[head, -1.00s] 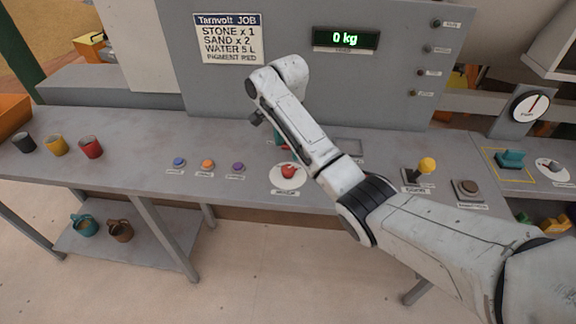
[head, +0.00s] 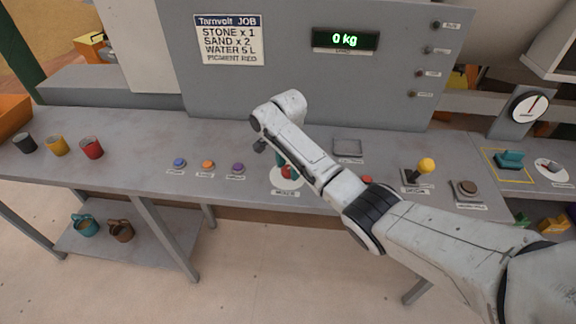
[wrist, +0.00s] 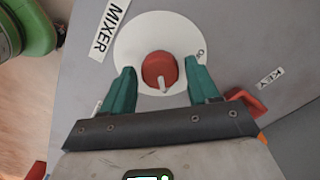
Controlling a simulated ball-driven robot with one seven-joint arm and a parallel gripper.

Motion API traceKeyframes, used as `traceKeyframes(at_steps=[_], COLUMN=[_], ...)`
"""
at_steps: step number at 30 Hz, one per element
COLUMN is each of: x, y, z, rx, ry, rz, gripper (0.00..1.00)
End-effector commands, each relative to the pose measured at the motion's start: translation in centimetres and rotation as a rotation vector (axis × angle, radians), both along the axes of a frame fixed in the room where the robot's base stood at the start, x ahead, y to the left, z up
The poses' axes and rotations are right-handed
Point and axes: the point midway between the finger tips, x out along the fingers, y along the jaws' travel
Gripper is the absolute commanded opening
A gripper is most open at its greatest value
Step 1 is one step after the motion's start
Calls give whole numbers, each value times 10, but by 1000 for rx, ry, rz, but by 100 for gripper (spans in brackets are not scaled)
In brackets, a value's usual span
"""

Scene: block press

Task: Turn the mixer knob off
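The mixer knob (wrist: 158,70) is red with a white pointer and sits on a round white plate (wrist: 133,42) labelled MIXER. In the wrist view its pointer aims toward the bottom of the picture, toward my gripper. My gripper (wrist: 160,80) has two teal fingers spread apart, one on each side of the knob, with gaps between them and the knob. In the head view the knob (head: 287,172) is partly hidden by my gripper (head: 284,165) and arm. The off mark on the plate cannot be read clearly.
Blue, orange and purple buttons (head: 208,164) lie left of the knob on the grey bench (head: 140,150). In the wrist view a red part (wrist: 245,101) by the KEY label is close to the right finger.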

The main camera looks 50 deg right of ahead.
Motion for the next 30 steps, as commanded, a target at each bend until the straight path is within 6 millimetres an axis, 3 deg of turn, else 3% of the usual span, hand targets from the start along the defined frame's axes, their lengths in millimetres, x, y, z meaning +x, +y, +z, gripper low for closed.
traceKeyframes(at_steps=[2, 14, 23, 30], x=[0, 0, 0, 0], y=[0, 0, 1, 1], z=[0, 0, 1, 2], rx=[0, 0, 1, 2], ry=[0, 0, 1, 2], rz=[0, 0, 36, 171], gripper=[52, 14, 13, 13])
